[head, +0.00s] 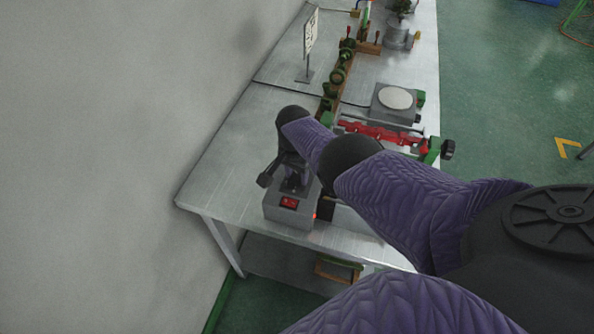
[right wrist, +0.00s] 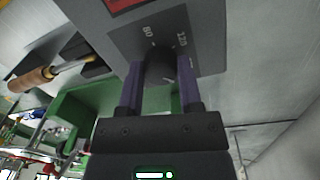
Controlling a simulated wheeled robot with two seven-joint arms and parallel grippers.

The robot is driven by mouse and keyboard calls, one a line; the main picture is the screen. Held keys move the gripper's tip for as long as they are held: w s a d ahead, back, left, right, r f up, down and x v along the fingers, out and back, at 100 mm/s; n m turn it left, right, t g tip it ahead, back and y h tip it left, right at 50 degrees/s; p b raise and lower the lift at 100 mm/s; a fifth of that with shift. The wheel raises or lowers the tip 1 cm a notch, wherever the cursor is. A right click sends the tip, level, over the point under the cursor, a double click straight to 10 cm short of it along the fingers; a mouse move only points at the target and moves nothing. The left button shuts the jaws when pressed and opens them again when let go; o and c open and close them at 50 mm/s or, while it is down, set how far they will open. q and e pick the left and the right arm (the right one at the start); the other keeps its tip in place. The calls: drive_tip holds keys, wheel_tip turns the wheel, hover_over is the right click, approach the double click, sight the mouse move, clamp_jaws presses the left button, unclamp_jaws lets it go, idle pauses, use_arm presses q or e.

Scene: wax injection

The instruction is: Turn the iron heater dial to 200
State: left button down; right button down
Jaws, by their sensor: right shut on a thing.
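The iron heater is a grey box (head: 290,210) near the table's front left corner, with a red switch (head: 289,202). In the right wrist view its grey panel (right wrist: 205,30) fills the top, with the switch cut off at the top edge. The black dial (right wrist: 160,65) is on this panel, with the marks 80 and 120 beside it. My right gripper (right wrist: 161,88) has one purple finger on each side of the dial and is shut on it. In the head view my right gripper (head: 292,180) is at the box, partly hidden. The dial's exact setting is unclear. My left gripper is not in view.
A wooden-handled tool (right wrist: 35,88) shows beside the heater in the wrist view. A red clamp-like part (head: 375,132) and a grey unit with a round pale plate (head: 397,98) stand farther back. A sign (head: 310,35) stands near the wall. The bare table (head: 225,165) is free left of the heater.

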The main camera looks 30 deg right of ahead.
drive_tip(key=m, duration=0.3)
drive_tip(key=shift+w+r+m, duration=0.1)
drive_tip(key=shift+w+m, duration=0.05)
drive_tip(key=shift+m, duration=0.15)
drive_tip(key=m, duration=0.4)
drive_tip(key=shift+d, duration=0.1)
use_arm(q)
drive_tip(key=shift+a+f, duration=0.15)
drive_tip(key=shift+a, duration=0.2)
use_arm(e)
drive_tip(key=shift+m, duration=0.4)
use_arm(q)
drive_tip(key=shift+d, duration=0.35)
use_arm(e)
drive_tip(key=shift+c, duration=1.8)
unclamp_jaws()
drive_tip(key=shift+o, duration=0.4)
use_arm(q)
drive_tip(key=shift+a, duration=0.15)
